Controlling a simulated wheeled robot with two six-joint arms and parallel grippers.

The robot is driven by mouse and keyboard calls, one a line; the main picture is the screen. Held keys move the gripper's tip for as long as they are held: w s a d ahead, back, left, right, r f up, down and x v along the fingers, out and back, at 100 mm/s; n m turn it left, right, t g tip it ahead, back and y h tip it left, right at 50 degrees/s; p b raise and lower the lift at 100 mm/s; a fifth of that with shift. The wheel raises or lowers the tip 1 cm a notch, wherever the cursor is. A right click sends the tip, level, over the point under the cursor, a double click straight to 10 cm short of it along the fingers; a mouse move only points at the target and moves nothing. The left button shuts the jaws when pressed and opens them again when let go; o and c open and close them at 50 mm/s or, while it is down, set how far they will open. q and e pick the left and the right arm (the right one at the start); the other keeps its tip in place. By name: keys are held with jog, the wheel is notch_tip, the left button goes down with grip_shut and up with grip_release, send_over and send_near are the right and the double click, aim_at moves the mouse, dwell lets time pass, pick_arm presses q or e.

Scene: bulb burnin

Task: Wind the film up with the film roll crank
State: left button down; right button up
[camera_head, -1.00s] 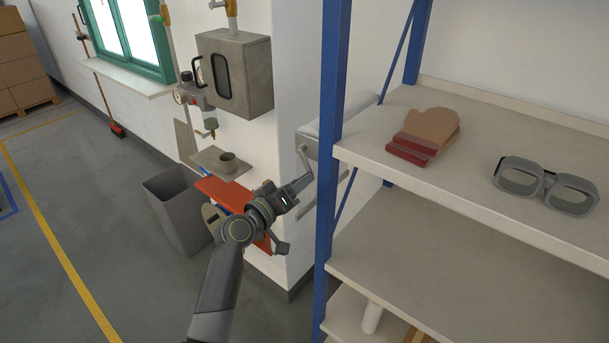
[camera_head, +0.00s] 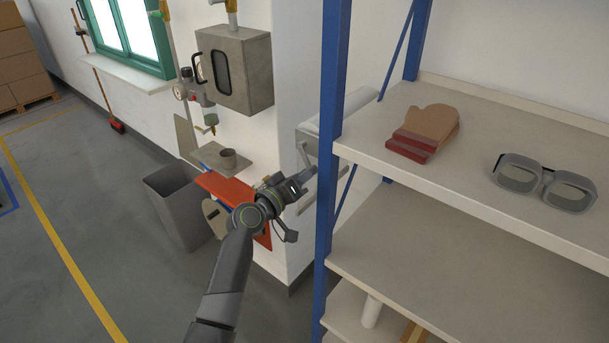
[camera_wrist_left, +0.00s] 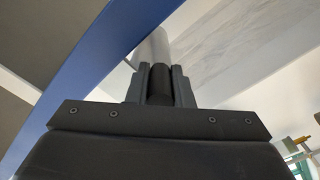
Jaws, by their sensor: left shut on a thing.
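The film roll (camera_head: 345,108) is a pale cylinder on a grey wall bracket, partly hidden behind the blue shelf post. Its crank (camera_head: 304,156) shows as a thin grey arm at the near end of the bracket. My left gripper (camera_head: 308,174) reaches in beside the post at the crank's lower end. In the left wrist view its fingers (camera_wrist_left: 161,86) are closed on a dark cylindrical crank handle (camera_wrist_left: 160,84), with the pale roll (camera_wrist_left: 150,50) beyond. My right gripper is in neither view.
The blue shelf post (camera_head: 332,120) stands close to the right of my left gripper. The shelf holds oven mitts (camera_head: 425,133) and goggles (camera_head: 545,184). A red board (camera_head: 228,190), a grey bin (camera_head: 178,205) and a wall cabinet (camera_head: 235,70) are to the left.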

pick_arm(q)
jog(key=shift+s+d+r+n+p, duration=0.3)
jog(key=shift+r+n+p, duration=0.1)
jog(key=shift+n+p, duration=0.25)
jog(key=shift+s+d+r+n, duration=0.1)
jog(key=shift+d+n, duration=0.1)
jog(key=shift+n, duration=0.55)
jog(key=c, duration=1.3)
grip_release()
